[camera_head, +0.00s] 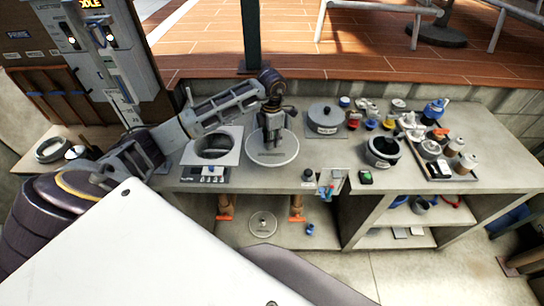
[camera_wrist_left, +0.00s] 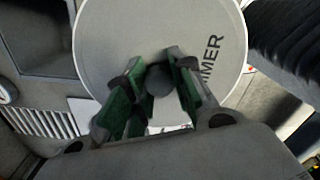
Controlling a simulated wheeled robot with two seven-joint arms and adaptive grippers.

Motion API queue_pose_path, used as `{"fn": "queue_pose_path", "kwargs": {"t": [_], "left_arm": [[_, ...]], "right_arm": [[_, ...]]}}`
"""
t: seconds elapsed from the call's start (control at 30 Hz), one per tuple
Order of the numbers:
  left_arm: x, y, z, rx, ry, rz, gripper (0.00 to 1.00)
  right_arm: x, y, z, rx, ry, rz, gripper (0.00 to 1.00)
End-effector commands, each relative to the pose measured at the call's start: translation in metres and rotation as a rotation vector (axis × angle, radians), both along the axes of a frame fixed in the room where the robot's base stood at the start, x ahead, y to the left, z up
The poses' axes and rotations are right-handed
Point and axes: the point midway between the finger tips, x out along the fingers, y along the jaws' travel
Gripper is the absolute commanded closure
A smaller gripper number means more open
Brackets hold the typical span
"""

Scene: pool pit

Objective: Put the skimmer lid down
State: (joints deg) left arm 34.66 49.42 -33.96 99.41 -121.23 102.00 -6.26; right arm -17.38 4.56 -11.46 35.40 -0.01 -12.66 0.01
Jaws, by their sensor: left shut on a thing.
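The skimmer lid (camera_head: 287,156) is a pale round disc with a dark knob in its middle. In the left wrist view the lid (camera_wrist_left: 112,35) fills the upper middle, with dark lettering ending in "MMER". My left gripper (camera_head: 271,148) points down from above at the lid's centre. In the wrist view its green-padded fingers (camera_wrist_left: 157,85) are shut around the knob. The lid is at the worktop, right of a square pale plate with a round dark opening (camera_head: 213,146). I cannot tell whether the lid touches the worktop. My right gripper is not in view.
A grey lidded pot (camera_head: 325,118) stands behind and right of the lid. A black-mouthed pot (camera_head: 382,151) and a tray of jars (camera_head: 438,176) stand further right. A small dark knob (camera_head: 308,174) is near the front edge. Another disc (camera_head: 263,224) lies on the shelf below.

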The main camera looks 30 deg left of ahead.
Motion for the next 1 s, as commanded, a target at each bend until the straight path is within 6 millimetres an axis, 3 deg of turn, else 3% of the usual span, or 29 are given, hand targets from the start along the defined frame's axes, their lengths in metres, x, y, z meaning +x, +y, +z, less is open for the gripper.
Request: {"fn": "queue_pose_path", "kwargs": {"t": [0.33, 0.77, 1.0], "left_arm": [[0.000, 0.000, -0.041, 0.000, 0.001, 0.000, 1.00], [0.000, 0.000, -0.047, 0.001, -0.001, 0.000, 1.00], [-0.001, -0.001, -0.066, -0.001, 0.002, -0.001, 1.00]], "right_arm": [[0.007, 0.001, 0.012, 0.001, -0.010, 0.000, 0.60], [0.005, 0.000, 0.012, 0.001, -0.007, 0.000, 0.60], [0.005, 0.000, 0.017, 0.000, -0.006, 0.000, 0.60]]}}
